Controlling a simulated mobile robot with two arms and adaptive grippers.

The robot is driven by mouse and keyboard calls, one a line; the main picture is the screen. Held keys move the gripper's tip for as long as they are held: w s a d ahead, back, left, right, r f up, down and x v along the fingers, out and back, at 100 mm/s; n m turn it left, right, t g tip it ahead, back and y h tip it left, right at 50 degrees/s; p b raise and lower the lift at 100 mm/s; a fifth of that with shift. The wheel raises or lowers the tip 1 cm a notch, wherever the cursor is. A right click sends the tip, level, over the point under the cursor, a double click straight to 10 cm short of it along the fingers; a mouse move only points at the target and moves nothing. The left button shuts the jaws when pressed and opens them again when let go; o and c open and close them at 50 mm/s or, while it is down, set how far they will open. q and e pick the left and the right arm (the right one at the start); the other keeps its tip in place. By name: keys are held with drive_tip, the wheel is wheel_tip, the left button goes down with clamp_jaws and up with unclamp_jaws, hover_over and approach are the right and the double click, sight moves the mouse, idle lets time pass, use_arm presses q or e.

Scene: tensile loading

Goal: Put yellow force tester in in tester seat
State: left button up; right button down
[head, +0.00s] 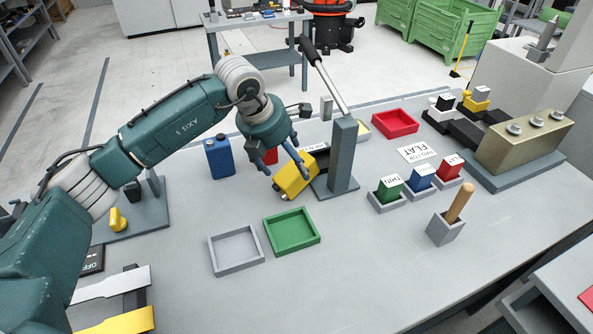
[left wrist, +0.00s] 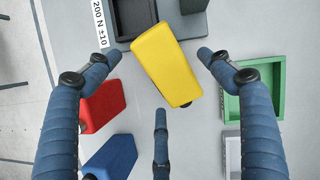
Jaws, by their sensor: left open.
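The yellow force tester (head: 294,176) is tilted at an angle beside the dark lever stand (head: 343,155). In the left wrist view the yellow force tester (left wrist: 165,62) lies between my spread fingers, its far end overlapping the edge of a dark tray-like seat (left wrist: 118,20) beside a "200 N ±10" label. My left gripper (head: 286,168) is open above and around the tester; its fingers show with gaps in the left wrist view (left wrist: 140,68). I cannot tell whether the tester touches the seat. The seat is mostly hidden in the head view. My right gripper is not in view.
A blue block (head: 219,157) and a red block (head: 271,156) stand left of the tester. Empty grey (head: 237,268) and green (head: 292,247) trays lie in front. The lever handle (head: 325,75) rises close to my left gripper. Clear table lies at the front middle.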

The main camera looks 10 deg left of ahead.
use_arm(q)
drive_tip(key=shift+x, duration=1.45)
drive_tip(key=shift+d, duration=0.1)
drive_tip(key=c, duration=1.4)
drive_tip(key=shift+r, duration=0.1)
drive_tip(key=shift+c, duration=1.2)
drive_tip(key=shift+r, duration=0.15)
